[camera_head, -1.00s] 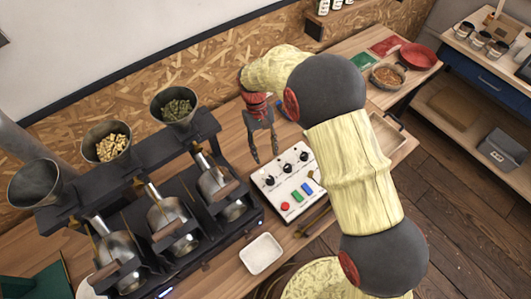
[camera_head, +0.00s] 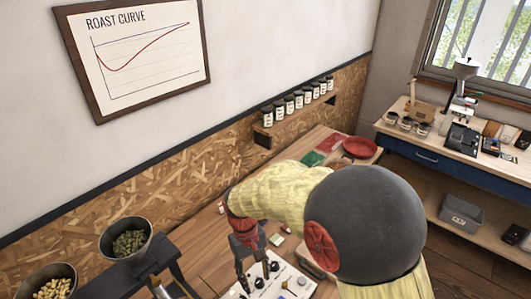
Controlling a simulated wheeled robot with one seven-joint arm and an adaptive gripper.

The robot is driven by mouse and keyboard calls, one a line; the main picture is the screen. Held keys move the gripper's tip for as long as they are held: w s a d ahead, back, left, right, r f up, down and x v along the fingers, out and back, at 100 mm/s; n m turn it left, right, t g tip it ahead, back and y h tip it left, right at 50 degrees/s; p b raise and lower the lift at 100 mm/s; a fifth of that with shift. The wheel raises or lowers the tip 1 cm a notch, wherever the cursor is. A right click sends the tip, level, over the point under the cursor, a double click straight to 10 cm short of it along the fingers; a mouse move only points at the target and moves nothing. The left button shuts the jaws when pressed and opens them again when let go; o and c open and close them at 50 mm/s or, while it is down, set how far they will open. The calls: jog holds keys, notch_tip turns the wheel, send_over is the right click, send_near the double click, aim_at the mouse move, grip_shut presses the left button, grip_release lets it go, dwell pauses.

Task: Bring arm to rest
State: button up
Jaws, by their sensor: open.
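My arm reaches in from the lower right of the head view, with pale yellow sleeves and dark grey round joints. Its big grey joint fills much of the lower right and hides part of the bench. My gripper (camera_head: 254,281) points down from the red wrist, its two dark fingers apart with nothing seen between them. It is over or just in front of the white control panel (camera_head: 292,281) with black knobs. I cannot tell how high above the panel it is.
A hopper of green beans (camera_head: 127,240) and a hopper of pale beans (camera_head: 48,287) stand at lower left. A red pan (camera_head: 360,147) lies on the bench's far end. A jar shelf (camera_head: 262,131) juts from the wall. A blue-drawered counter (camera_head: 425,158) stands at right.

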jog(key=s+d+r+m+t+b, duration=0.2)
jog(key=s+d+r, duration=0.2)
jog(key=d, duration=0.3)
jog(key=s+d+r+m+t+y+b, duration=0.1)
jog(key=s+d+r+m+t+b, duration=0.1)
jog(key=d, duration=0.5)
jog(key=s+d+r+m+t+b, duration=0.1)
jog(key=s+d+r+t+b, duration=0.2)
jog(key=s+d+r, duration=0.4)
jog(key=shift+d+r+m+t+b, duration=0.3)
jog(key=shift+d+r+m+t, duration=0.15)
jog(key=shift+r, duration=0.35)
jog(key=shift+s, duration=0.15)
